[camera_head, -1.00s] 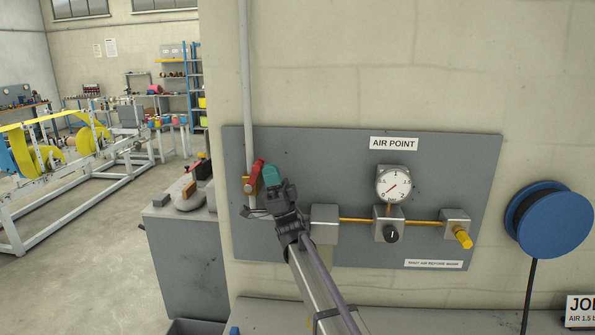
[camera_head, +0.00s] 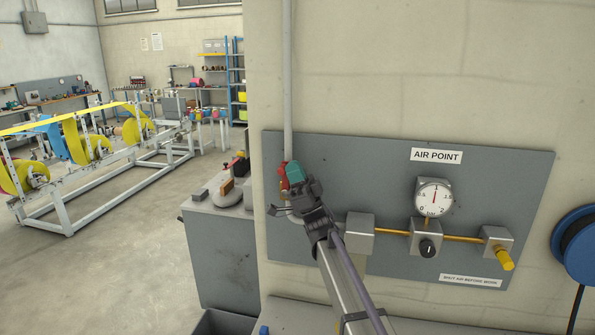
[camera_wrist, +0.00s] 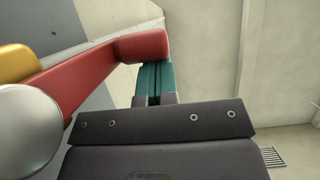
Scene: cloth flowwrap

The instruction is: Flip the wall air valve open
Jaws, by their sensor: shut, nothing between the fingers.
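The red valve lever (camera_head: 283,181) is on the left of the grey air panel, beside the vertical pipe, partly hidden by my gripper. In the wrist view the lever (camera_wrist: 90,77) slants from lower left to upper middle, with the brass valve body (camera_wrist: 18,63) at its left. My gripper (camera_head: 295,174) has teal fingers, shut and empty, right beside the lever. In the wrist view the teal fingers (camera_wrist: 153,82) lie just below the lever's thick end; I cannot tell whether they touch it. The gauge (camera_head: 434,198) needle points straight up, near 1.
The grey panel (camera_head: 380,150) carries an AIR POINT label (camera_head: 436,156), a regulator with a black knob (camera_head: 428,249) and a yellow outlet (camera_head: 505,260). A blue hose reel (camera_head: 572,240) hangs at right. A grey cabinet (camera_head: 222,255) stands at lower left.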

